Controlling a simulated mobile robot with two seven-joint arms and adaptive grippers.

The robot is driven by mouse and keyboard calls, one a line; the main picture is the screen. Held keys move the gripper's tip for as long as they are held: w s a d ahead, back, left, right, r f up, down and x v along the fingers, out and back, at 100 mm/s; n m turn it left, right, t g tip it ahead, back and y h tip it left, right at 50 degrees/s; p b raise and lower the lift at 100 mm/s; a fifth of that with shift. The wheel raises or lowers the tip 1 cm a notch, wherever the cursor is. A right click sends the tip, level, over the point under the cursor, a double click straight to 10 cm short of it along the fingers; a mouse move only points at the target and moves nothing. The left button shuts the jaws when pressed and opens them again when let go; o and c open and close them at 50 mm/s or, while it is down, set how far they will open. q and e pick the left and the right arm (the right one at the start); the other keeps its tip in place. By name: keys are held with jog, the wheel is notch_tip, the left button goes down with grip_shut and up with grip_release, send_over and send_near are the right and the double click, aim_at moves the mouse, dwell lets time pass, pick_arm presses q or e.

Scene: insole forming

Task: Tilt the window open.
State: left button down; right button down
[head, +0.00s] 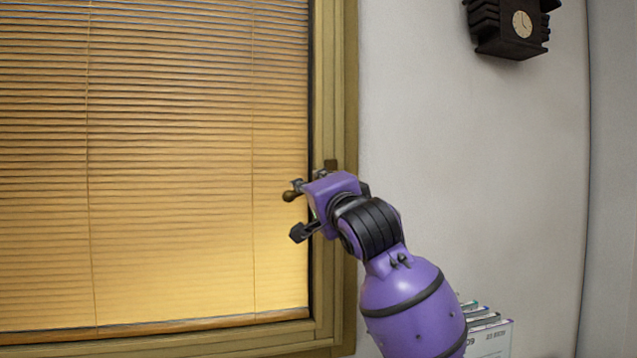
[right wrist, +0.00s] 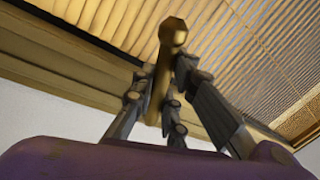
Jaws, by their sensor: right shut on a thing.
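The window (head: 338,60) has a golden-brown frame and a lowered blind (head: 180,180) behind it. Its brass handle (head: 290,195) sits on the right side of the frame and points left, its knobbed end showing past my gripper. My right gripper (head: 297,212) is at the handle, in front of the frame. In the right wrist view the handle (right wrist: 160,75) stands between the fingers, and my right gripper (right wrist: 158,105) is shut on it. Most of the handle is hidden by the gripper in the head view. The sash looks closed against the frame. My left gripper is not in view.
A dark wall clock (head: 515,28) hangs at the upper right. Several upright folders or boxes (head: 488,335) stand at the bottom right, partly behind my right arm. The pale wall (head: 460,150) between them is bare.

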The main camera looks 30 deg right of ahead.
jog(key=shift+a+r+m+h+p, duration=0.2)
jog(key=shift+r+m+h+p, duration=0.1)
jog(key=shift+r+m+p, duration=0.55)
jog(key=shift+m, duration=0.55)
jog(key=shift+r+m+p, duration=0.15)
jog(key=shift+m+p, duration=0.45)
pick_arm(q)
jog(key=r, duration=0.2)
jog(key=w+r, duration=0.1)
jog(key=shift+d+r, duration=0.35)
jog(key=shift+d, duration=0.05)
pick_arm(e)
jog(key=shift+h, duration=0.4)
